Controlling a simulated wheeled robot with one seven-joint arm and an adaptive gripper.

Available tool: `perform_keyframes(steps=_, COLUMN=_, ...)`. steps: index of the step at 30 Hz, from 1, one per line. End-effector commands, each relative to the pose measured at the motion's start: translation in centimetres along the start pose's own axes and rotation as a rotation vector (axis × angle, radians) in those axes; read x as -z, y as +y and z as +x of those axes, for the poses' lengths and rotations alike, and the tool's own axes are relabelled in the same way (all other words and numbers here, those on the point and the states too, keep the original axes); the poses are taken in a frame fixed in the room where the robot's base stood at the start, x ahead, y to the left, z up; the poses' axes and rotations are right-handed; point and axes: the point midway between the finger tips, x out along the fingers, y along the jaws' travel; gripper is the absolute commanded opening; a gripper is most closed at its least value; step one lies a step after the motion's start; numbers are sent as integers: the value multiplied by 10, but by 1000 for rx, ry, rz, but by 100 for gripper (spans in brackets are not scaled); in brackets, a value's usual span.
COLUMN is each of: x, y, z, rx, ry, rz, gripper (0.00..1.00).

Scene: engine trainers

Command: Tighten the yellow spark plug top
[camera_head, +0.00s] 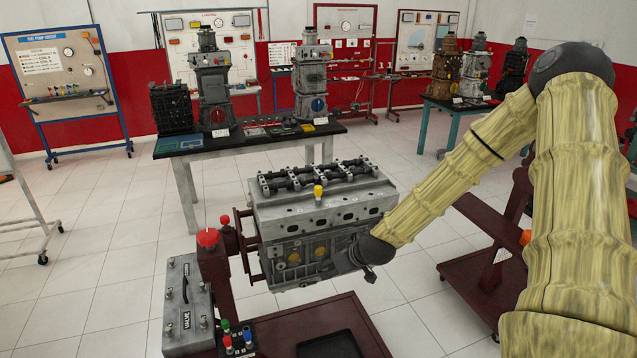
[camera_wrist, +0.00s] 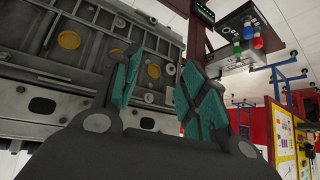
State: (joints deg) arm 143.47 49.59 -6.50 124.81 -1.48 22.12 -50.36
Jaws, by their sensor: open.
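The yellow spark plug top (camera_head: 318,192) stands upright on the upper front edge of the grey engine block (camera_head: 325,215) in the head view. It is not visible in the wrist view. My gripper (camera_head: 369,273) is low at the right front side of the engine, below and to the right of the yellow top. In the wrist view my gripper (camera_wrist: 163,92) shows two teal-padded fingers spread apart with nothing between them. The engine's side (camera_wrist: 75,60) with round yellow discs fills the left of the wrist view, behind the fingers.
The engine is on a dark red stand (camera_head: 320,325). A table (camera_head: 250,139) with engine models stands behind. Tiled floor is open on the left.

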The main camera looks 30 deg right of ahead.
Motion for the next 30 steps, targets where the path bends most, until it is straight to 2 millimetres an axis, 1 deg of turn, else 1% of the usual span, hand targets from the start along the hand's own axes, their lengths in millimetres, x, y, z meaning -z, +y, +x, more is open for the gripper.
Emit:
perform_keyframes(steps=1, x=21, y=10, z=-12, rx=5, ry=37, rz=2, gripper=43)
perform_keyframes(steps=3, x=41, y=21, z=-22, rx=12, ry=80, rz=-8, gripper=43)
perform_keyframes(steps=9, x=94, y=50, z=-52, rx=34, ry=204, rz=-38, gripper=43)
perform_keyframes(steps=15, x=140, y=72, z=-80, rx=55, ry=327, rz=-72, gripper=43)
perform_keyframes(steps=18, x=158, y=80, z=-90, rx=62, ry=380, rz=-88, gripper=43)
perform_keyframes(steps=22, x=174, y=84, z=-99, rx=71, ry=428, rz=-106, gripper=43)
perform_keyframes(steps=26, x=182, y=87, z=-103, rx=74, ry=453, rz=-117, gripper=43)
perform_keyframes(steps=30, x=184, y=86, z=-101, rx=73, ry=460, rz=-123, gripper=43)
